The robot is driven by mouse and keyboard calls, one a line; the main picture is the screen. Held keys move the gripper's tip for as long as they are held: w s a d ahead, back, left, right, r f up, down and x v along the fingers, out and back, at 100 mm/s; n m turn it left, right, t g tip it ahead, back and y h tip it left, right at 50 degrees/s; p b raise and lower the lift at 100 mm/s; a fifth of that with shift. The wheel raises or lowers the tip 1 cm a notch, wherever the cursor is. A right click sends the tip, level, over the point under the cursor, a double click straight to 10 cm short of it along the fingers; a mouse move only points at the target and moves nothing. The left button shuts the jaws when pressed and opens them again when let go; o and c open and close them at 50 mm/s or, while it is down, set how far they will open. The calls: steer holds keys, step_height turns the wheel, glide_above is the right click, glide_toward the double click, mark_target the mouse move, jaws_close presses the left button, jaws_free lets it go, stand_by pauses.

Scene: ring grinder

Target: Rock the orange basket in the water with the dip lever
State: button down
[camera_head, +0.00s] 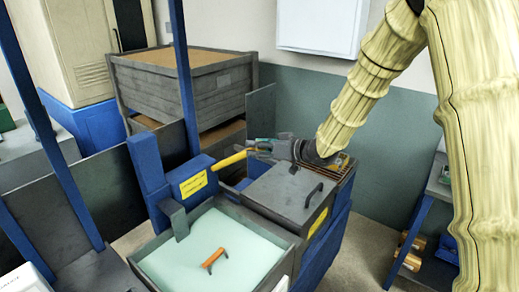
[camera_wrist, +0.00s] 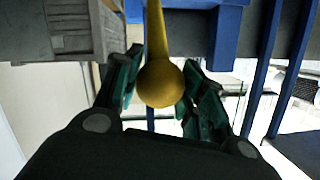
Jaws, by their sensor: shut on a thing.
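The yellow dip lever (camera_head: 228,160) sticks out to the right from a blue post (camera_head: 150,170), slanting slightly up. My gripper (camera_head: 258,149) is shut around its free end. In the wrist view, the lever's round yellow knob (camera_wrist: 160,84) sits between the two dark green fingers of my gripper (camera_wrist: 160,90). The water tank (camera_head: 285,250) is grey and square, holding pale green water (camera_head: 180,262). An orange handle (camera_head: 214,261) of the basket shows at the water surface; the rest of the basket cannot be made out.
A grey lidded box (camera_head: 285,190) with a black handle stands just behind the tank, below my arm. A large grey wooden crate (camera_head: 185,95) stands at the back. Blue uprights (camera_head: 183,80) rise left of the lever. A shelf (camera_head: 437,180) stands at right.

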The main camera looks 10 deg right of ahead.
steer(key=shift+w+r, duration=0.2)
steer(key=shift+r, duration=0.3)
steer(key=c, duration=1.1)
jaws_free()
steer(key=shift+o, duration=1.4)
steer(key=shift+a+f, duration=0.1)
steer(key=shift+f, duration=0.1)
steer(key=shift+s, duration=0.1)
steer(key=shift+s+d, duration=0.15)
steer(key=shift+d, duration=0.1)
steer(key=v, duration=1.1)
steer(key=shift+s, duration=0.15)
steer(key=shift+d+r, duration=0.1)
steer(key=shift+d, duration=0.05)
